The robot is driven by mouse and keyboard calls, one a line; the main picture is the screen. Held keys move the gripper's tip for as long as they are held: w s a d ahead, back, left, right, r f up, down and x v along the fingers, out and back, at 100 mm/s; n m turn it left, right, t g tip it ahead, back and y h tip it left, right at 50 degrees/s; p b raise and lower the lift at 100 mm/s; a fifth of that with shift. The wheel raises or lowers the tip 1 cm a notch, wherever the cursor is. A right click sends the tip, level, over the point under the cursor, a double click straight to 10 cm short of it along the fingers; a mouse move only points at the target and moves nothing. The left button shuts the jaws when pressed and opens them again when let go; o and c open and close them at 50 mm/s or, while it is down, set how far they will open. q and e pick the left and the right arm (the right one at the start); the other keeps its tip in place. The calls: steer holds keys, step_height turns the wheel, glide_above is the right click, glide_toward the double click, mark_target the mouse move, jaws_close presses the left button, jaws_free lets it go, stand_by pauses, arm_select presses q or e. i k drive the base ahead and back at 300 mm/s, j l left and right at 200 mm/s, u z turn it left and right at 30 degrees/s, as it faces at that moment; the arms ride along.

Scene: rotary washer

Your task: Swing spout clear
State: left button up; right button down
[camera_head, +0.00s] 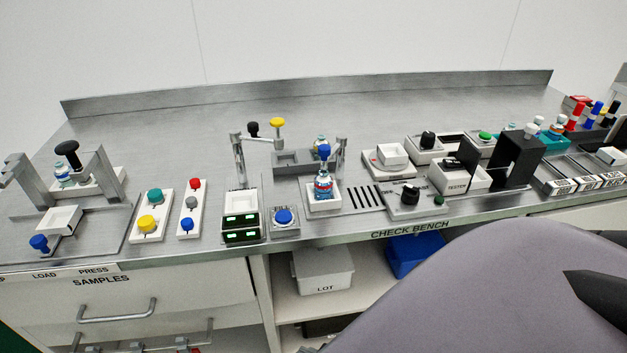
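At the middle station, a grey metal arm with a black knob (253,129) and a yellow-topped post (278,124) stands behind a white box with green displays (241,226). This arm looks like the spout, but I cannot tell for sure. A bottle with a blue and red label (323,187) stands upright on a white square pad (324,206). A blue knob (324,152) shows just above the bottle; I cannot tell whether they touch. A blue button (284,216) sits on a grey plate in front.
A press station with a black knob (67,148) stands at the left. Button panels (153,211) lie beside it. A tester (458,180) and a black arch (518,158) stand to the right. The back of the steel bench (180,125) is clear.

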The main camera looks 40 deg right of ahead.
mark_target(327, 152)
steer(key=z, duration=1.35)
